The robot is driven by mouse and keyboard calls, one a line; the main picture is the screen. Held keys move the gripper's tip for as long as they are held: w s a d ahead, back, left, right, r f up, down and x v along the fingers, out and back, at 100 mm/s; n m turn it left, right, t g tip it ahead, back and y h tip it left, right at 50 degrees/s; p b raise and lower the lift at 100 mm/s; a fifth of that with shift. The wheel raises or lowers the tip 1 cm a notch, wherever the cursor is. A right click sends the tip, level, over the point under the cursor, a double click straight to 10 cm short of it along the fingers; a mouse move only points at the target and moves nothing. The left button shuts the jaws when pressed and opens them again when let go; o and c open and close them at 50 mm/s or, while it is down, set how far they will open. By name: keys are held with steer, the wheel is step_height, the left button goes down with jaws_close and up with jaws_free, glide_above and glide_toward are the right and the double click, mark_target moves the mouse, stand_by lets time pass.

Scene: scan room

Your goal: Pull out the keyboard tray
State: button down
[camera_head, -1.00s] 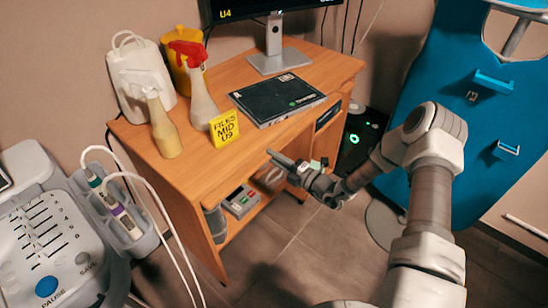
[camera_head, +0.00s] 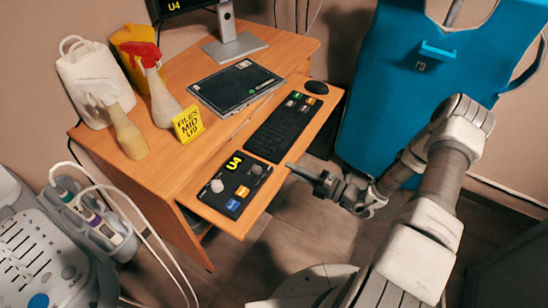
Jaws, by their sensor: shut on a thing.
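The keyboard tray (camera_head: 238,221) is a wooden board standing well out from under the top of the wooden desk (camera_head: 290,48). A black keyboard (camera_head: 283,127), a black control panel (camera_head: 236,184) marked U4 and a dark mouse (camera_head: 316,87) lie on it. My gripper (camera_head: 291,167) is at the tray's front edge, near the gap between keyboard and panel. It is shut on the tray's edge; the exact contact is small and partly hidden by the fingers.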

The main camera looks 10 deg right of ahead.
steer(key=shift+v, duration=2.7)
steer(key=c, duration=0.8)
jaws_free()
steer(key=shift+o, duration=0.2)
steer(key=p+v, duration=0.1)
steer(key=v, duration=1.6)
steer(key=shift+s, duration=0.2)
steer(key=shift+d, duration=0.1)
